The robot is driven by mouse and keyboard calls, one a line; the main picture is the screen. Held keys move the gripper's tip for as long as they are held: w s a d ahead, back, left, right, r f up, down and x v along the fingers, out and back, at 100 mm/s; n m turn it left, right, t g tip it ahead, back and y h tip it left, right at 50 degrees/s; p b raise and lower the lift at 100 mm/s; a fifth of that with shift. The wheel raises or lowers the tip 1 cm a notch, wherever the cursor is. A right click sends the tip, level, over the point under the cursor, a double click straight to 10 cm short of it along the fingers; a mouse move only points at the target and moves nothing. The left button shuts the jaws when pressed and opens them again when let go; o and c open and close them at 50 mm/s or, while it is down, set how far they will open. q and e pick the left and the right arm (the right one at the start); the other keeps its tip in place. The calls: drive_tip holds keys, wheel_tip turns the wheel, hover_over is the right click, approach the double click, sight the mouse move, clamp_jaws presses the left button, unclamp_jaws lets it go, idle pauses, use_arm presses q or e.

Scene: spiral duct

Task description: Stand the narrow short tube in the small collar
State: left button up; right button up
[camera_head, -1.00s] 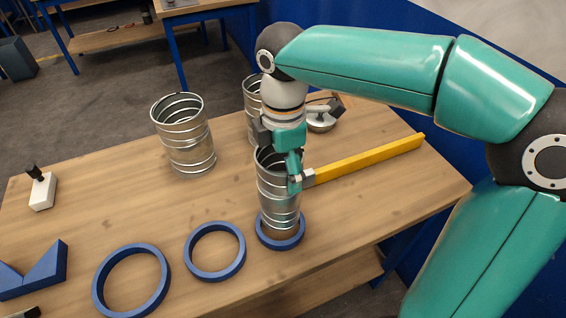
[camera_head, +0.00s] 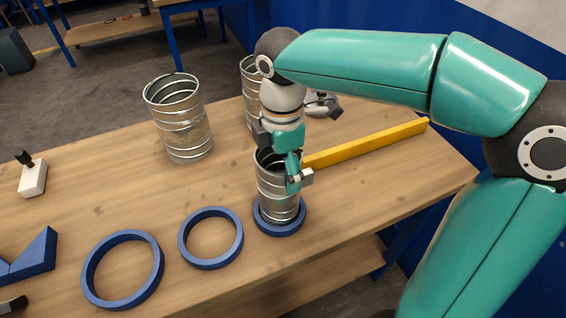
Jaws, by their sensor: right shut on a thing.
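The narrow short tube (camera_head: 278,191) is a ribbed, shiny metal duct piece. It is upright, with its lower end inside the small blue collar (camera_head: 279,229), whose front rim hides the tube's bottom edge. I cannot tell whether it rests on the table. My right gripper (camera_head: 293,178) reaches down from above and is shut on the tube's upper wall at the near right side. The gripper hides part of the tube's rim. My left gripper is not in view.
Two larger blue rings, one middle-sized (camera_head: 184,252) and one large (camera_head: 90,285), lie to the left. A wider tube (camera_head: 184,133) and another tube (camera_head: 250,92) stand behind. A yellow bar (camera_head: 370,143) lies at right. Blue angled blocks (camera_head: 38,255) lie far left.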

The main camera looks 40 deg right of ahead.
drive_tip(key=shift+f, duration=0.2)
drive_tip(key=o, duration=1.6)
drive_tip(key=shift+c, duration=0.2)
wheel_tip(320, 180, up, 12)
